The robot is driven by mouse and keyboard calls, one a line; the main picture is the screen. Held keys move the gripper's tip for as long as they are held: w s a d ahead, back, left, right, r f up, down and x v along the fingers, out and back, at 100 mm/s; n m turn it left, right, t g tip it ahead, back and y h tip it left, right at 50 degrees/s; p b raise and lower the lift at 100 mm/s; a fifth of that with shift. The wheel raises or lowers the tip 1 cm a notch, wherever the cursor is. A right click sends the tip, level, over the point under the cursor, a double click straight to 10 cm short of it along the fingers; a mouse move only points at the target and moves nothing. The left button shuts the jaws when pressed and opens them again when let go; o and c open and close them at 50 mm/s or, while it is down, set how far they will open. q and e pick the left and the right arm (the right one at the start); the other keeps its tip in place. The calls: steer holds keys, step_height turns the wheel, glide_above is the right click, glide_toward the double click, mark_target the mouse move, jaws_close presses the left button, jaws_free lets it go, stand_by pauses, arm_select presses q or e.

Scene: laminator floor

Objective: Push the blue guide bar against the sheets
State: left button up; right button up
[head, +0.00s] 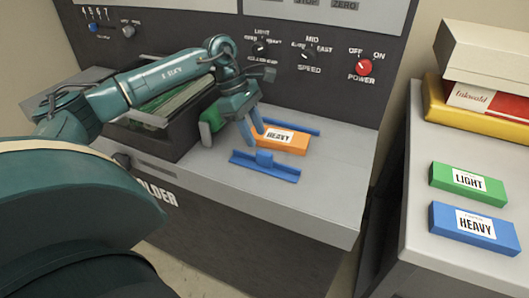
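A second, thinner blue bar (297,126) lies behind the pack. The pack sits between the two bars. A stack of sheets (172,102) shows in the dark holder to the left, partly hidden by my arm. My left gripper (257,139) points down at the pack's left end, behind the front bar. Its two fingers look apart. I cannot tell whether they touch the pack. My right gripper is not in view.
A green piece (211,123) stands beside the holder. The panel behind has knobs and a red power knob (363,67). The right-hand table (421,211) carries a green LIGHT pack (454,181) and a blue HEAVY pack (474,226). The shelf's right part is bare.

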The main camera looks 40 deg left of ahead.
mark_target(263, 152)
arm_select(q)
steer(key=x, duration=0.7)
steer(key=shift+d+f+p, duration=0.1)
steer(key=shift+d+p, duration=0.05)
steer(key=shift+p, duration=0.2)
steer(key=shift+c, duration=0.5)
jaws_close()
